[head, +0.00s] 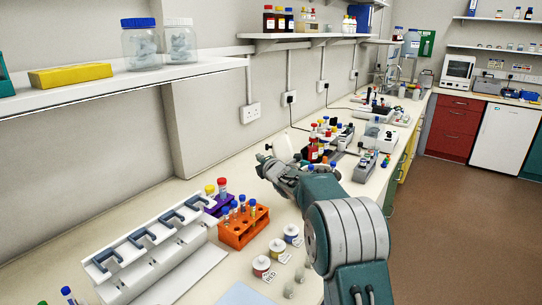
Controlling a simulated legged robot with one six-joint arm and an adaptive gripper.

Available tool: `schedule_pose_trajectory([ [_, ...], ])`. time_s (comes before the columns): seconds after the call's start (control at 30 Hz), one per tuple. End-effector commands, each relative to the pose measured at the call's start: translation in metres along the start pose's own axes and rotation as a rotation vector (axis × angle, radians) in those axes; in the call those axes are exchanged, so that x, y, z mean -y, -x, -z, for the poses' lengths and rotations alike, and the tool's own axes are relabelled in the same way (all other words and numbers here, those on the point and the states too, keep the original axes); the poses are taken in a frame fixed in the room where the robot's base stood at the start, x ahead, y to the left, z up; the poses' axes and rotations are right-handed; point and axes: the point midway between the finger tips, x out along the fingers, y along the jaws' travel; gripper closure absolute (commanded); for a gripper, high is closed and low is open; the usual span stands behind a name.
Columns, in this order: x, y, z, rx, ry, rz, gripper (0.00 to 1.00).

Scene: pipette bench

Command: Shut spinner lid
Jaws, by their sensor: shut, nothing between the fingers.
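My arm reaches forward over the bench, and my gripper (263,159) is at its far end, shut and holding nothing. A pale, rounded upright piece (282,147) stands just behind my gripper; it looks like a raised lid, but I cannot tell for sure that it belongs to the spinner. The spinner's body is not clearly seen, and my gripper and wrist cover the area below this piece. I cannot tell whether my gripper touches it.
An orange rack (243,228) of tubes and a purple rack (216,205) stand nearer on the bench. A white pipette stand (160,250) is at the front left. Several small labelled pots, including a red one (261,266), lie beside my arm. Bottles and racks crowd the bench beyond.

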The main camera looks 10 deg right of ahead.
Motion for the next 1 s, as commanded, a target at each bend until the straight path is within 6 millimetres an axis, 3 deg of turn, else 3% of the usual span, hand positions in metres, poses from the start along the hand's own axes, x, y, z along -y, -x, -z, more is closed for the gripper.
schedule_pose_trajectory([
  [0.07, 0.001, -0.011, 0.001, -0.001, 0.000, 0.000, 1.00],
  [0.2, 0.000, 0.000, -0.024, 0.004, 0.001, 0.000, 1.00],
  [0.37, 0.000, 0.004, -0.035, 0.001, -0.001, -0.001, 1.00],
  [1.0, -0.004, 0.006, -0.041, 0.001, -0.040, -0.014, 1.00],
])
